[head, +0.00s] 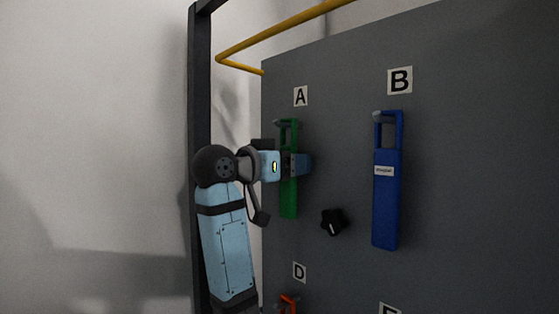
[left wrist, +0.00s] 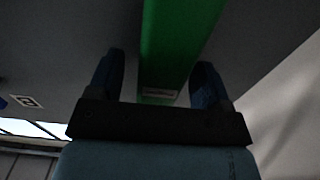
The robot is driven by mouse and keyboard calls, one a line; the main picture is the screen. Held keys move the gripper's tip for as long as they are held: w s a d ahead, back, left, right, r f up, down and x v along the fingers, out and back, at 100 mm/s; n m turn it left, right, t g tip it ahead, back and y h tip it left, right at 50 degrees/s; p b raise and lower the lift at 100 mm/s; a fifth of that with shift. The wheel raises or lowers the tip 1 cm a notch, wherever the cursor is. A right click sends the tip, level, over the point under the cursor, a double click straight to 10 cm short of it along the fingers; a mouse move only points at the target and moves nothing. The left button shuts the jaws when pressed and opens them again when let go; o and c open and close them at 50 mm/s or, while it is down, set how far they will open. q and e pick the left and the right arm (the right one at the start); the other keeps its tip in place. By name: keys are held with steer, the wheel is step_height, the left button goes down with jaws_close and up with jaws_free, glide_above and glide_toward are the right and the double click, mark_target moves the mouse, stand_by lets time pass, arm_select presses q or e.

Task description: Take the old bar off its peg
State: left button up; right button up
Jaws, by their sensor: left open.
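A green bar (head: 289,200) hangs by its handle loop from a peg under label A on the grey board; it also shows in the left wrist view (left wrist: 178,40). A blue bar (head: 387,205) with a small white tag hangs from a peg under label B. Which of them is the old bar, I cannot tell. My left gripper (head: 299,164) is in front of the green bar's upper part. In the left wrist view its two fingers (left wrist: 160,85) are apart, one on each side of the green bar, with gaps visible. My right gripper is not in view.
A black knob (head: 332,222) sits on the board (head: 460,170) right of the green bar. An orange item (head: 288,303) is below, under label D. A yellow rail (head: 285,28) runs above the board and a dark post (head: 199,80) stands at its left.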

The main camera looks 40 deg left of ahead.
arm_select(q)
steer(key=shift+c, duration=0.9)
steer(key=c, duration=0.9)
steer(key=shift+r, duration=0.8)
steer(key=shift+s, duration=0.1)
steer(key=shift+s+a, duration=0.2)
steer(key=shift+s, duration=1.95)
steer(key=shift+s+a, duration=0.15)
steer(key=shift+s, duration=2)
steer(key=shift+s+a, duration=0.2)
steer(key=shift+s, duration=1.95)
